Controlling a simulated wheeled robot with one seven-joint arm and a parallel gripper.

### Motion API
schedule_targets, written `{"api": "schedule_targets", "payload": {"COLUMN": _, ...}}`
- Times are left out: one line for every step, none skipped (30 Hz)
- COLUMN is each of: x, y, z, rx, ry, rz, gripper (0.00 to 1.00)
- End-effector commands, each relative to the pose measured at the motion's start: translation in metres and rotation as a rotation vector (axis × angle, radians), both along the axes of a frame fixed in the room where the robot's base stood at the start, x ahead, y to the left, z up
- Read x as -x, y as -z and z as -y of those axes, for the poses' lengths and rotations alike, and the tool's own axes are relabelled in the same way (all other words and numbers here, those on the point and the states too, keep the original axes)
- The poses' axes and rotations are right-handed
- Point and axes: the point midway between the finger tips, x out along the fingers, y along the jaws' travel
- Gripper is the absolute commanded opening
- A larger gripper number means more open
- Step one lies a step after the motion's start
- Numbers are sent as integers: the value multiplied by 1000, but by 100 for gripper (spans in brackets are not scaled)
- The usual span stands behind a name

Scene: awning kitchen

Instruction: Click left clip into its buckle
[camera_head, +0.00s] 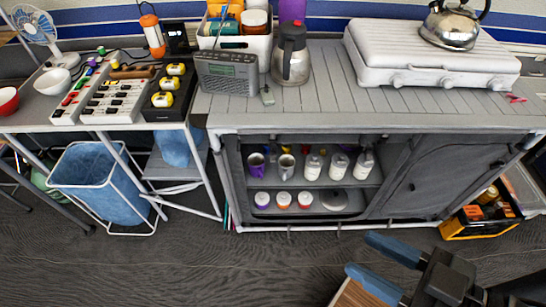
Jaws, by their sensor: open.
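No clip or buckle can be made out with certainty at this size. The camping cabinet (228,180) has dark grey fabric sides, an open left compartment with shelves and a closed right-hand door (437,178). Small dark details along its top edge and hanging below its bottom edge are too small to identify. My gripper (360,254) is at the bottom right of the head view, low in front of the cabinet and apart from it. Its two blue fingers are spread and empty, pointing left.
A slatted countertop (330,97) carries a radio (228,77), a jug (291,55), a white stove (430,58) and a kettle (452,25). A blue bin (100,180) stands left, an orange-black crate (481,218) right. A wooden-topped item (352,294) is under my gripper. Floor before the cabinet is mostly clear.

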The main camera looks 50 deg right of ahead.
Motion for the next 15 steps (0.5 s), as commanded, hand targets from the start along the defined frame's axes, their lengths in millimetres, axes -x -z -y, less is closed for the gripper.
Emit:
{"api": "schedule_targets", "payload": {"x": -1, "y": 5, "z": 0, "rx": 13, "ry": -3, "rz": -1, "gripper": 47}}
{"api": "schedule_targets", "payload": {"x": -3, "y": 11, "z": 0, "rx": 28, "ry": -8, "rz": -1, "gripper": 47}}
{"api": "schedule_targets", "payload": {"x": -6, "y": 21, "z": 0, "rx": 60, "ry": -17, "rz": -3, "gripper": 47}}
{"api": "schedule_targets", "payload": {"x": -9, "y": 32, "z": 0, "rx": 96, "ry": -26, "rz": -8, "gripper": 47}}
{"api": "schedule_targets", "payload": {"x": -12, "y": 46, "z": 0, "rx": 139, "ry": -38, "rz": -13, "gripper": 47}}
{"api": "schedule_targets", "payload": {"x": -19, "y": 66, "z": 0, "rx": 211, "ry": -56, "rz": -21, "gripper": 47}}
{"api": "schedule_targets", "payload": {"x": -24, "y": 84, "z": 1, "rx": 274, "ry": -72, "rz": -29, "gripper": 47}}
{"api": "schedule_targets", "payload": {"x": -31, "y": 102, "z": 2, "rx": 344, "ry": -88, "rz": -38, "gripper": 47}}
{"api": "schedule_targets", "payload": {"x": -41, "y": 127, "z": 5, "rx": 443, "ry": -110, "rz": -51, "gripper": 47}}
{"api": "schedule_targets", "payload": {"x": -48, "y": 146, "z": 7, "rx": 523, "ry": -128, "rz": -64, "gripper": 47}}
{"api": "schedule_targets", "payload": {"x": -56, "y": 165, "z": 10, "rx": 603, "ry": -143, "rz": -77, "gripper": 47}}
{"api": "schedule_targets", "payload": {"x": -68, "y": 188, "z": 14, "rx": 707, "ry": -164, "rz": -95, "gripper": 47}}
{"api": "schedule_targets", "payload": {"x": -76, "y": 204, "z": 17, "rx": 785, "ry": -178, "rz": -109, "gripper": 47}}
{"api": "schedule_targets", "payload": {"x": -85, "y": 221, "z": 21, "rx": 862, "ry": -192, "rz": -125, "gripper": 47}}
{"api": "schedule_targets", "payload": {"x": -98, "y": 242, "z": 27, "rx": 966, "ry": -209, "rz": -147, "gripper": 47}}
